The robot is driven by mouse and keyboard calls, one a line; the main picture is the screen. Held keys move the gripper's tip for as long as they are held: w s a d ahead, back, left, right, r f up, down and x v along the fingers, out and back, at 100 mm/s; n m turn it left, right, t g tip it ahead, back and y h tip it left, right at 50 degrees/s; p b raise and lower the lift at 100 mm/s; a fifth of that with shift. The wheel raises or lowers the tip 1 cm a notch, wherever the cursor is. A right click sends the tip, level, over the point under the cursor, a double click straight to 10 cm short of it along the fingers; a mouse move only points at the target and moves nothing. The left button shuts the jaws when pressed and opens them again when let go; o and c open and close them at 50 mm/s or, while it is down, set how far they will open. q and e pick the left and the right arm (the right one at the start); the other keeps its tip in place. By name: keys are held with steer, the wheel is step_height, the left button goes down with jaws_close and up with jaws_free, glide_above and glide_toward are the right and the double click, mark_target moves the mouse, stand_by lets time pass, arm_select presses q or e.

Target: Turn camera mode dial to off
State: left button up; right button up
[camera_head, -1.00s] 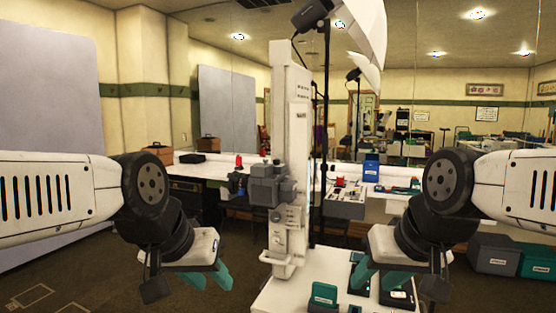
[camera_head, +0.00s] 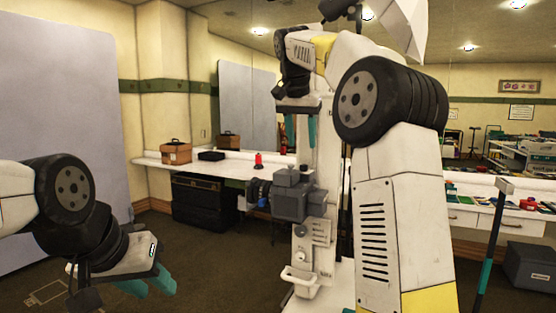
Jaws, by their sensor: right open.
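The grey camera (camera_head: 290,198) is mounted on a white upright stand (camera_head: 325,165) near the middle of the view, with its lens side to the left. Its mode dial is too small to make out. My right gripper (camera_head: 301,132) hangs above the camera with its two teal fingers pointing down, apart and empty. It is clear of the camera top in the picture. My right arm rises in front of the stand and hides part of it. My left gripper (camera_head: 148,284) is low at the left, well away from the camera, with its teal fingers apart and nothing between them.
A white counter (camera_head: 226,169) runs along the back wall, with a brown box (camera_head: 176,152), a black case (camera_head: 211,155) and a red item (camera_head: 258,161) on it. A light umbrella (camera_head: 405,30) is above. The floor left of the stand is clear.

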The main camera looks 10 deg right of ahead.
mark_target(304, 168)
steer(key=x, duration=0.7)
steer(key=shift+w+f, duration=0.2)
steer(key=shift+f, duration=0.1)
jaws_close()
